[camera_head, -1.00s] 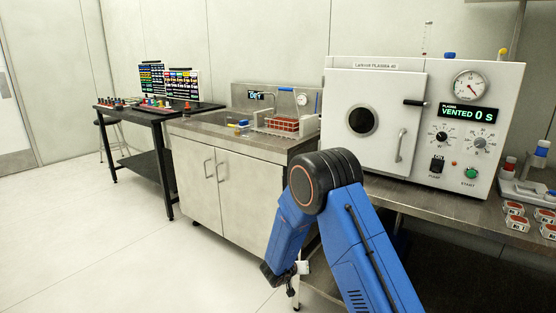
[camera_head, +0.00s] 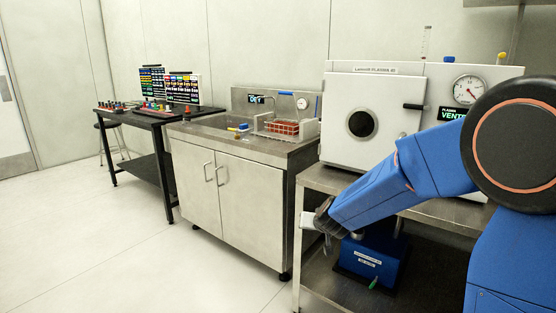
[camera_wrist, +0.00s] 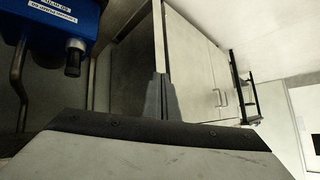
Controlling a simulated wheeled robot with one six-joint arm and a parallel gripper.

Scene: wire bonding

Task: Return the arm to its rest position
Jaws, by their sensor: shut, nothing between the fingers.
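My blue arm (camera_head: 400,180) reaches from the right side of the head view down to the left. My gripper (camera_head: 326,232) is at its lower end, in front of the steel bench's left end and below its top. The wrist view shows the two grey fingers (camera_wrist: 161,95) together, with nothing between them. The gripper hangs clear of the surfaces around it as far as I can tell. The arm's large dark joint (camera_head: 520,145) covers the right part of the head view.
A blue pump (camera_head: 372,262) stands on the bench's lower shelf, close behind and right of my gripper; it shows in the wrist view (camera_wrist: 50,25). The white plasma machine (camera_head: 345,90) is on top. A sink cabinet (camera_head: 235,195) stands left. The floor (camera_head: 120,250) is clear.

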